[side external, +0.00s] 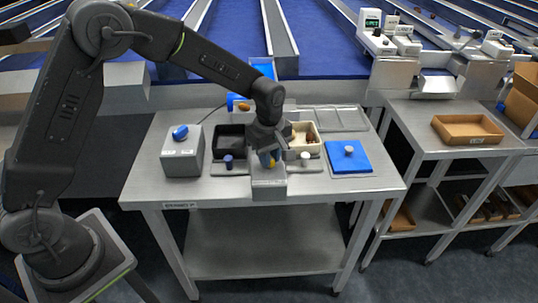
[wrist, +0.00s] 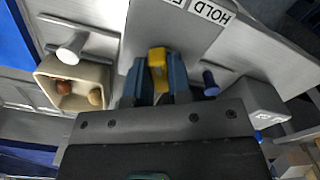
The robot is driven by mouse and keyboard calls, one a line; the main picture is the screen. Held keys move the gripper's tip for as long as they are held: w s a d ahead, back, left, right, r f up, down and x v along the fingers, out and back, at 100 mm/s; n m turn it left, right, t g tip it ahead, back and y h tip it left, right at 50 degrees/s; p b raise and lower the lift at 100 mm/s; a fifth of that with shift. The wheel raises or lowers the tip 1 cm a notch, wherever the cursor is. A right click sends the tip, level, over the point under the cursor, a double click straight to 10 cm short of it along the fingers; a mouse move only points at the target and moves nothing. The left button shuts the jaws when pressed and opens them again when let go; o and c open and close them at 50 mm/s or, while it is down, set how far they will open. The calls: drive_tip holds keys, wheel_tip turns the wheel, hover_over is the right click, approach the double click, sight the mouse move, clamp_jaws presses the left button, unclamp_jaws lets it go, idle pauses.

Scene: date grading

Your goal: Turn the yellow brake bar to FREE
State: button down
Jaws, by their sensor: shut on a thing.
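The yellow brake bar (wrist: 157,60) stands between the blue fingertips of my gripper (wrist: 159,80) in the wrist view. The fingers are shut on it, one on each side. It sits on a grey block (wrist: 190,40) with a white HOLD label (wrist: 211,12), upside down in this view. A second label beside it is cut off by the top edge, so its word cannot be read. In the side view my gripper (side external: 268,158) is low over the block (side external: 268,185) at the table's front, and hides most of the bar. Which label the bar points to, I cannot tell.
A pale bin (side external: 303,149) with brown dates and a dark bin (side external: 230,140) stand close behind my gripper. Left is a grey box with a blue knob (side external: 180,132); right is a blue plate (side external: 338,164) with a pale knob. Small posts flank the block.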

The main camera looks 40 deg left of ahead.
drive_tip(key=c, duration=1)
unclamp_jaws()
drive_tip(key=shift+c, duration=0.2)
wheel_tip(320, 180, up, 14)
